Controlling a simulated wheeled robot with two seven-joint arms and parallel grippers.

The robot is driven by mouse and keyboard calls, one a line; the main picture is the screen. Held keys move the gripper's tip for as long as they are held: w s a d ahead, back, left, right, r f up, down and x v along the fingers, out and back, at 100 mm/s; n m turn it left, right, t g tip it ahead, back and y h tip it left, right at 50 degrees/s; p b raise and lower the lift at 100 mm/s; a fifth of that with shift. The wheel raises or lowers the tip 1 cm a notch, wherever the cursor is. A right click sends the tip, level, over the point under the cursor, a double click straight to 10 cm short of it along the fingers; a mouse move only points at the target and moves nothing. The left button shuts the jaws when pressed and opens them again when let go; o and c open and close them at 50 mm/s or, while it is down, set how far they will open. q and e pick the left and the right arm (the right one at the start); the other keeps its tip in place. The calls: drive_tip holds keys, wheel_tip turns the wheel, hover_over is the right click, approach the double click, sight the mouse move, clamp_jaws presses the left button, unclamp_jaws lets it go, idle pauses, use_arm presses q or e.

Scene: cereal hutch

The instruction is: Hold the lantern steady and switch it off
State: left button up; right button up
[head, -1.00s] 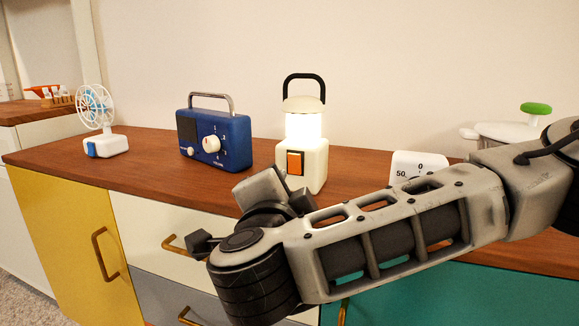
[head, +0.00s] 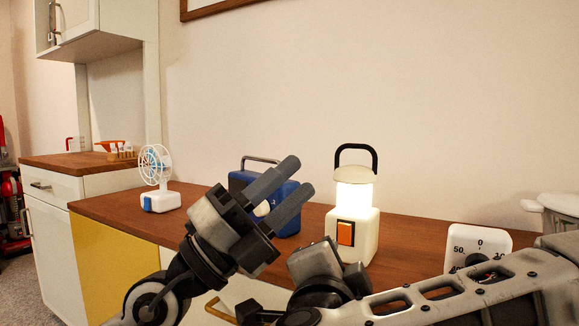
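The lantern (head: 366,228) stands upright on the wooden counter, with a cream base, a glowing lamp section and a black arched handle. Its orange switch (head: 345,233) is on the front of the base. My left gripper (head: 297,177) is raised left of the lantern, in front of the blue radio, apart from the lantern. Its two fingers are parallel with an empty gap between them. My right gripper (head: 316,262) is low in front of the lantern's base and overlaps its lower left edge in view. Its fingers cannot be made out, and contact with the lantern cannot be told.
The blue radio (head: 238,182) is partly hidden behind my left gripper. A white fan (head: 161,200) stands farther left. A white dial timer (head: 479,244) and a white object (head: 556,213) at the edge are on the right. Counter (head: 407,248) is bare between lantern and timer.

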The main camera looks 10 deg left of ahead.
use_arm(q)
drive_tip(key=w+d+m+g+y, duration=0.3)
drive_tip(key=d+m, duration=0.1)
drive_tip(key=m, duration=0.3)
drive_tip(key=m+t+y, duration=0.2)
drive_tip(key=t+y, duration=0.2)
drive_tip(key=y, duration=0.5)
approach(337, 157)
drive_tip(key=x, duration=1.2)
drive_tip(key=shift+w, duration=0.25)
clamp_jaws()
